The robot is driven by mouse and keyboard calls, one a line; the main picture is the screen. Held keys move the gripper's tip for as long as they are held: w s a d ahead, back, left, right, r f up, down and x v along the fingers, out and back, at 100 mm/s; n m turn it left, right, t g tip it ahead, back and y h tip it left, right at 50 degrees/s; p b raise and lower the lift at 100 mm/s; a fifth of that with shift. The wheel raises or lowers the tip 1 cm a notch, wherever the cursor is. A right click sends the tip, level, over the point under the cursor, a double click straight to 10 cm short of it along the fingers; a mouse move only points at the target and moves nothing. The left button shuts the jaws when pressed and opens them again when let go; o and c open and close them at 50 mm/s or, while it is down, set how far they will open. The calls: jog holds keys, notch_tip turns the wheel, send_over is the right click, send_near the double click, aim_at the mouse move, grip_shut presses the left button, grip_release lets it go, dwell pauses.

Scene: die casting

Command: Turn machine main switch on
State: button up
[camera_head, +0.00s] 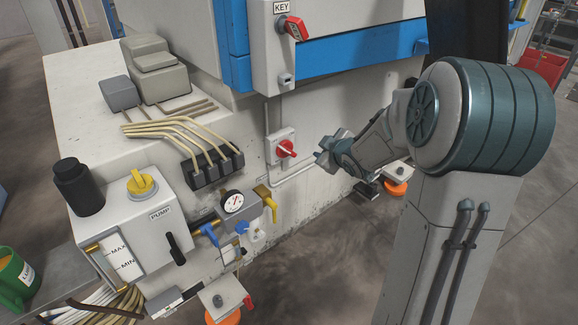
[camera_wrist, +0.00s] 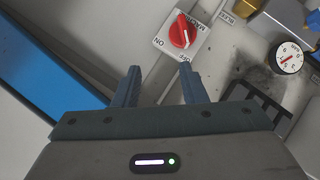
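The machine main switch is a red rotary knob (camera_head: 287,148) on a small pale plate low on the white machine wall. In the wrist view the red knob (camera_wrist: 181,31) sits on a plate (camera_wrist: 164,27) lettered MACHINE, with ON at its left and OFF at its lower edge. The white line on the knob runs roughly toward the OFF lettering. My gripper (camera_head: 322,154) is just right of the knob in the head view, apart from it. In the wrist view my gripper (camera_wrist: 159,68) is open and empty, its fingertips short of the knob.
A pressure gauge (camera_head: 233,202), a yellow lever (camera_head: 266,197) and a pump box (camera_head: 150,220) with a yellow knob (camera_head: 141,183) stand left of the switch. A KEY panel with a red handle (camera_head: 293,27) is above. A grey conduit (camera_head: 296,178) runs below the switch.

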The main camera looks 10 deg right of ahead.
aim_at(291, 153)
jog(key=w+f+n+t+y+b, duration=0.4)
jog(key=f+y+b, duration=0.3)
jog(key=f+b, duration=0.45)
jog(key=shift+n+g, duration=0.3)
jog(key=shift+n, duration=0.1)
jog(key=x, duration=0.4)
jog(key=f+x, duration=0.1)
jog(key=x, duration=0.4)
jog(key=b+x, duration=0.1)
jog(key=x, duration=0.3)
jog(key=shift+w+f, duration=0.2)
jog(key=shift+w, duration=0.15)
grip_shut()
